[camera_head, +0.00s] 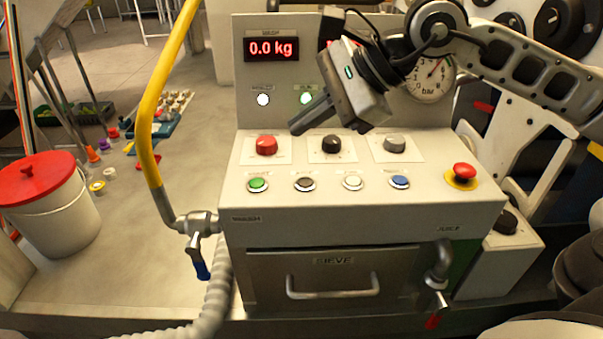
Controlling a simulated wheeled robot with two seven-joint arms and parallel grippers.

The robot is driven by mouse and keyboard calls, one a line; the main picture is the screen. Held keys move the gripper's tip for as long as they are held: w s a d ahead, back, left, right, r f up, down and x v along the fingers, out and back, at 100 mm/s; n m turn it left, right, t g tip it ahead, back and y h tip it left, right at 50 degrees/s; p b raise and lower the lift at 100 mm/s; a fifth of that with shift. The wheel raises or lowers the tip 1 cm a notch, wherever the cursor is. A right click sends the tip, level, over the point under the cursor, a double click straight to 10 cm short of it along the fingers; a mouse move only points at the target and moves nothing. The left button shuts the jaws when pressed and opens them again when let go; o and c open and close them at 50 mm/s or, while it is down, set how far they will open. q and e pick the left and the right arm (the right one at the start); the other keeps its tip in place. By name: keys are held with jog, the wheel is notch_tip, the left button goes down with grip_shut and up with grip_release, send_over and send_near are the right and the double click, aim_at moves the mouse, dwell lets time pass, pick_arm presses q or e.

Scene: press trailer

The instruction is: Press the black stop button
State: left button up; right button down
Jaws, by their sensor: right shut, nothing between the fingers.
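A row of small round push buttons sits on the front panel of the grey press console (470,212). The black button (305,184) is second from the left, between a green button (257,185) and a white button (352,182); a blue button (399,182) is at the right. The label above the black button is too small to read. My right gripper (300,122) is shut and empty. It is above and behind the black button, apart from it, with its fingers pointing down to the left. My left gripper is not in view.
Behind the buttons are a red knob (266,145), a black knob (331,144) and a grey knob (394,143). A red mushroom button (464,171) stands at the right. A yellow pipe (147,110) rises at left. The space above the front buttons is clear.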

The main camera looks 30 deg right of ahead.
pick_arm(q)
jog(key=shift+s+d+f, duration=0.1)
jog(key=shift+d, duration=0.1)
pick_arm(e)
jog(key=shift+w+d+r+h, duration=0.2)
jog(key=shift+d+r+h, duration=0.15)
jog(key=shift+d, duration=0.45)
jog(key=shift+f, duration=0.1)
jog(key=b, duration=0.6)
send_over(312, 182)
notch_tip(312, 182, down, 7)
jog(key=shift+f, duration=0.2)
jog(key=shift+f+b, duration=0.5)
jog(key=shift+b, duration=0.05)
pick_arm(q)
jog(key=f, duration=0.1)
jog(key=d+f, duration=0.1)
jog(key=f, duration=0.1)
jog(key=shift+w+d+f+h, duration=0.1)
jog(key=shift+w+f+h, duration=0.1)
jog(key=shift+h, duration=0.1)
pick_arm(e)
jog(key=shift+f, duration=0.1)
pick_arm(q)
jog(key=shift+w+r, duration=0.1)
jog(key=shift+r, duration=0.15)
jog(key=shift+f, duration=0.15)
